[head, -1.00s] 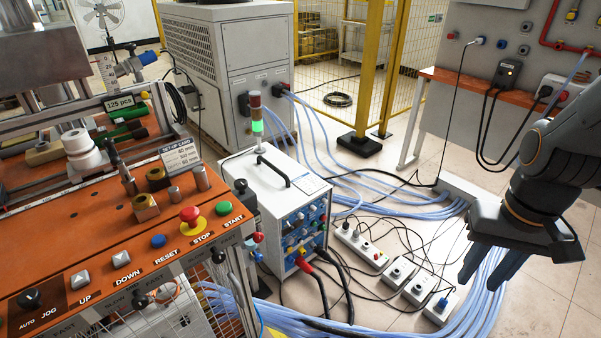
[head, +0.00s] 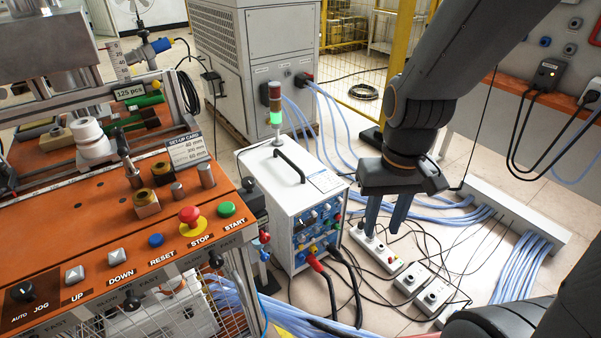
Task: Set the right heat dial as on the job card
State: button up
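The induction heater (head: 262,192) is a white box with a carry handle on top and a blue front panel (head: 318,228) of small dials and knobs. The dial settings are too small to read, and I cannot tell which is the right heat dial. A white card (head: 325,181) lies on the box top, its print unreadable. My gripper (head: 385,226) points down to the right of the panel, apart from it. Its two blue-grey fingers are spread with an empty gap between them.
An orange control console (head: 90,250) with buttons and a set-up card (head: 187,150) stands at left. A signal tower (head: 275,105) with its green lamp lit rises behind the heater. Power strips (head: 375,248), black cables and blue hoses (head: 520,270) cover the floor at right.

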aim_at(302, 238)
jog(key=k, duration=0.5)
jog(key=z, duration=2.1)
jog(key=i, duration=1.2)
jog(key=u, duration=2.05)
